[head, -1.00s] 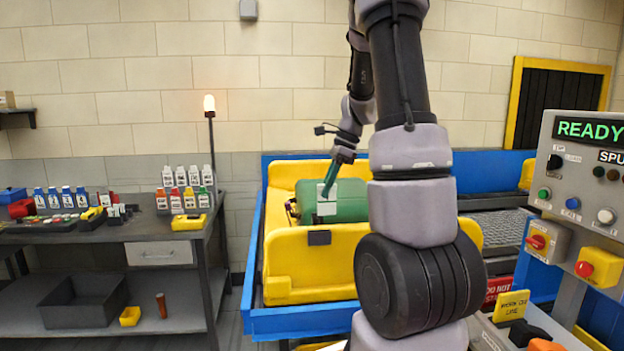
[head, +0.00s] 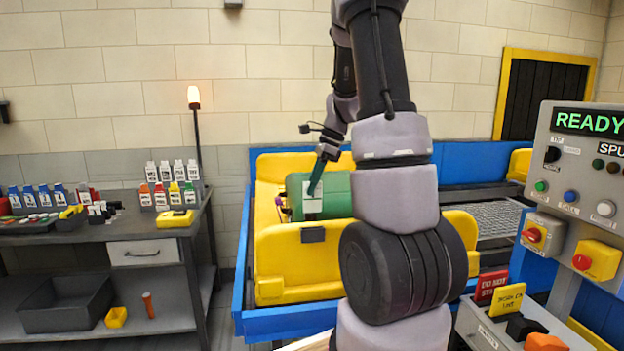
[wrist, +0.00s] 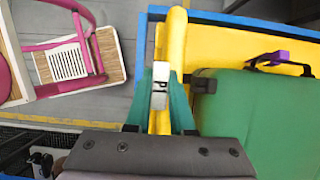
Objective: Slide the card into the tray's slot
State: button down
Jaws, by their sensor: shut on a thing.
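My gripper (head: 316,180) has teal fingers, which also show in the wrist view (wrist: 160,112). It is shut on a white card (head: 313,202), seen nearly edge-on in the wrist view (wrist: 160,85). The yellow tray (head: 275,262) holds a green suitcase (head: 338,192). A dark grey holder (head: 313,235) sits on the tray's front wall, and the card is just above it in the head view. The holder's slot opening is too small to make out. In the wrist view the card overlaps the yellow wall (wrist: 177,45); contact cannot be told.
A blue conveyor frame (head: 285,322) surrounds the tray. A control panel (head: 585,185) reading READY stands at right. A workbench (head: 135,228) with bottles is at left. The suitcase's dark handle (wrist: 290,67) carries a purple tag. A pink-framed chair (wrist: 60,45) shows in the wrist view.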

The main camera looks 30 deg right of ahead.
aim_at(312, 199)
jog(key=shift+f, duration=1.85)
jog(key=shift+f, duration=2.55)
jog(key=c, duration=0.7)
grip_release()
jog(key=v, duration=1)
jog(key=shift+r, duration=0.4)
jog(key=shift+s+d, duration=0.1)
jog(key=shift+d, duration=0.05)
